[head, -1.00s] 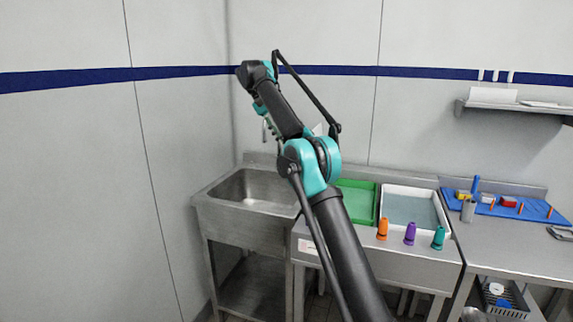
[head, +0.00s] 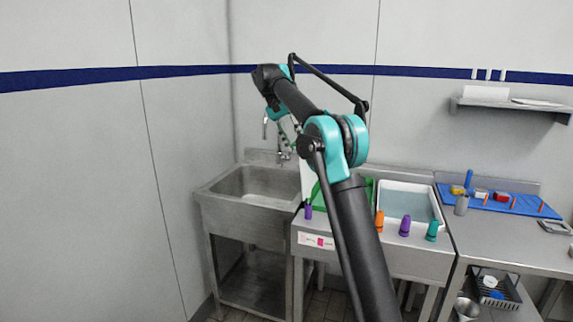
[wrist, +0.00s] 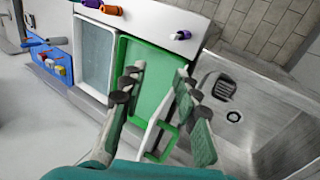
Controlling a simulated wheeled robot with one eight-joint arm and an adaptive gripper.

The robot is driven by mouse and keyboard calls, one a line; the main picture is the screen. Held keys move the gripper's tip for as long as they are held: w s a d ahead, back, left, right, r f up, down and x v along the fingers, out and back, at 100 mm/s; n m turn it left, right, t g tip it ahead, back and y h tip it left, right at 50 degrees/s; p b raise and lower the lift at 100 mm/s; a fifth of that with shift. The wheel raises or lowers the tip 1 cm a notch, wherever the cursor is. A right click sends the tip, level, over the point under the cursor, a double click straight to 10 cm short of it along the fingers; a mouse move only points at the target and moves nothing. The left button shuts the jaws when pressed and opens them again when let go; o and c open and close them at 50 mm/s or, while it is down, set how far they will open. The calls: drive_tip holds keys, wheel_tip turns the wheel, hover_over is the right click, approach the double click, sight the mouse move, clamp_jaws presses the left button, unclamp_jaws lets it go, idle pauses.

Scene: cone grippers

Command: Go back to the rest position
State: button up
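My gripper (wrist: 160,72) is open in the wrist view, its two dark grey-green fingers clearly apart above the green tray (wrist: 148,58). A thin white piece (wrist: 154,115) with a green rim beside it shows between the fingers; I cannot tell whether it touches them. In the head view my arm is raised and bent, its elbow before the trays and its far end hanging by the sink tap. The fingers cannot be made out there. A white upright piece (head: 307,180) stands at the left of the green tray (head: 369,188).
The steel sink (head: 262,187) is at left. A purple cone (head: 308,212) stands by the green tray; orange (head: 379,221), purple (head: 404,226) and teal (head: 432,230) cones stand before the white tray (head: 440,214). A blue tray (head: 520,205) lies right; a shelf (head: 515,104) hangs above.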

drive_tip(key=s+d+f+n+t+y, duration=0.1)
drive_tip(key=s+d+f+t+y, duration=0.1)
drive_tip(key=s+d+f, duration=0.75)
drive_tip(key=s+d+f+n+t+y, duration=0.2)
drive_tip(key=s+d+f, duration=0.3)
drive_tip(key=s+f, duration=0.95)
drive_tip(key=s+f+t, duration=0.1)
drive_tip(key=s+f, duration=0.4)
drive_tip(key=s, duration=0.2)
drive_tip(key=s+d+f+y, duration=0.1)
drive_tip(key=s+f, duration=0.4)
drive_tip(key=s, duration=0.3)
drive_tip(key=shift+s+d+f+t, duration=0.15)
drive_tip(key=shift+d+f+t, duration=0.15)
drive_tip(key=shift+f+t, duration=0.1)
